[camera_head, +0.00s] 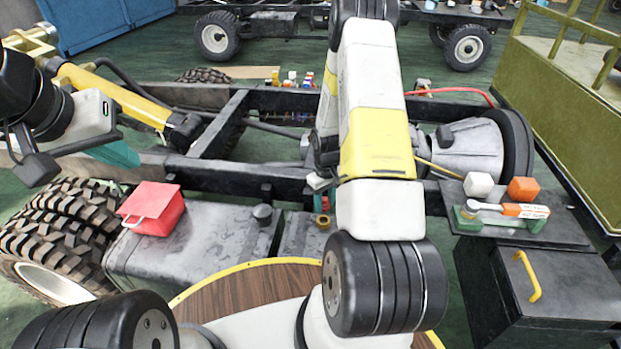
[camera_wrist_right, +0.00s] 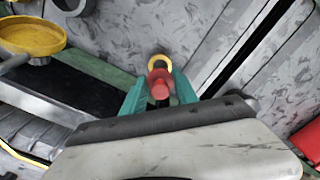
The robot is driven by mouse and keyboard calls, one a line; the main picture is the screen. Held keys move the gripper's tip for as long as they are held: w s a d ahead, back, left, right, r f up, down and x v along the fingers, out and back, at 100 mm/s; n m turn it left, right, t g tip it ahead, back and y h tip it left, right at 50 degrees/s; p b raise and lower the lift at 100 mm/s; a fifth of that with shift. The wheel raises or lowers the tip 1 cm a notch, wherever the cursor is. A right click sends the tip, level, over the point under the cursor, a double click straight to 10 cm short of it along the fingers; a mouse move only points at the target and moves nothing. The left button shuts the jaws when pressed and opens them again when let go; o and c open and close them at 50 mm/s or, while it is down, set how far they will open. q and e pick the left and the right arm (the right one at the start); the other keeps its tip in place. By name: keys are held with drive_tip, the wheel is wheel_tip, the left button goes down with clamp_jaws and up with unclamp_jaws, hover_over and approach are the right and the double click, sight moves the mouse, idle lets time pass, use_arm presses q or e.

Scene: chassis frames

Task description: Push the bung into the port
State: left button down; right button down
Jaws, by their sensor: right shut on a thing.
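The bung (camera_wrist_right: 160,84) is a small red plug in the right wrist view. The teal fingers of my right gripper (camera_wrist_right: 160,97) are shut on its sides. The yellow ring of the port (camera_wrist_right: 160,61) shows just beyond the bung, partly covered by it. I cannot tell whether the bung touches the port or enters it. In the head view my right gripper (camera_head: 322,198) points down just above the port's brass ring (camera_head: 323,221) on the grey tank. My left gripper (camera_head: 118,153) is at the left, away from the tank. One teal finger shows, so its opening is unclear.
A red box with a handle (camera_head: 152,208) lies on the larger grey tank (camera_head: 190,245). A black cap (camera_head: 263,213) stands left of the port. Dark frame rails (camera_head: 240,178) run behind. A bench (camera_head: 560,235) with small blocks stands at the right.

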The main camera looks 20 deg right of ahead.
sight(324, 210)
drive_tip(key=shift+f, duration=1.85)
drive_tip(key=shift+f, duration=1.1)
drive_tip(key=c, duration=0.9)
unclamp_jaws()
drive_tip(key=shift+r, duration=0.1)
wheel_tip(324, 210, up, 8)
drive_tip(key=shift+f, duration=0.2)
